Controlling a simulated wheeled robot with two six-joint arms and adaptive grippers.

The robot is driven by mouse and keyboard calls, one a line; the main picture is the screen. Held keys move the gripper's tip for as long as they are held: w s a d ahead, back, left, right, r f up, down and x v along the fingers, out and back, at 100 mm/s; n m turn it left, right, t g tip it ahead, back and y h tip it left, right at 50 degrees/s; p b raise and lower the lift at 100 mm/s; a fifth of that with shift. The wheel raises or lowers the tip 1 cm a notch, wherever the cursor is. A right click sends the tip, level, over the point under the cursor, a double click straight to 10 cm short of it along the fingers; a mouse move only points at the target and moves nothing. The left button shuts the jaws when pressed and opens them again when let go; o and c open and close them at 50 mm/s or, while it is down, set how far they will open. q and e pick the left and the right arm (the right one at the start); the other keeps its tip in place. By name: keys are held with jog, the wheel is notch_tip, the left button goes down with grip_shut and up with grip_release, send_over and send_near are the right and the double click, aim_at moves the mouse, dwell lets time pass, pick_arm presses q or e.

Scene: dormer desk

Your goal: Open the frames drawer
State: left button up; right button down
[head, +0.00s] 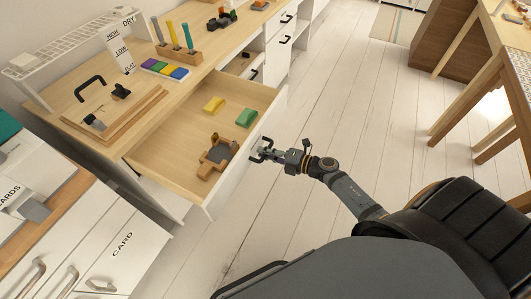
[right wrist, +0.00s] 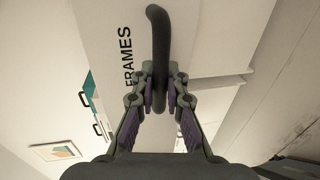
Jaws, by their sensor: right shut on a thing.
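The frames drawer (head: 170,155) is pulled well out of the wooden desk in the head view. Its white front carries the word FRAMES, readable in the right wrist view (right wrist: 105,40). Inside lie a yellow block (head: 214,104), a green block (head: 247,117) and a brown wooden piece with a dark top (head: 217,155). My right gripper (head: 267,150) is at the drawer front, shut on its black handle (right wrist: 158,50); both fingers close around the bar in the right wrist view (right wrist: 160,92). My left gripper is not in view.
The desk top (head: 200,68) holds a wooden board (head: 115,118), a colored block set (head: 165,69) and a tool rack (head: 178,48). A white cabinet labelled CARD (head: 118,252) stands at lower left. A wooden table (head: 485,90) is at right. The floor between (head: 340,100) is clear.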

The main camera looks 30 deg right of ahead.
jog(key=shift+d, duration=0.1)
jog(key=c, duration=1.8)
grip_release()
jog(key=shift+f, duration=0.1)
jog(key=o, duration=0.4)
jog(key=shift+s+d, duration=0.15)
jog(key=shift+s, duration=0.1)
jog(key=shift+o, duration=0.2)
jog(key=v, duration=1.2)
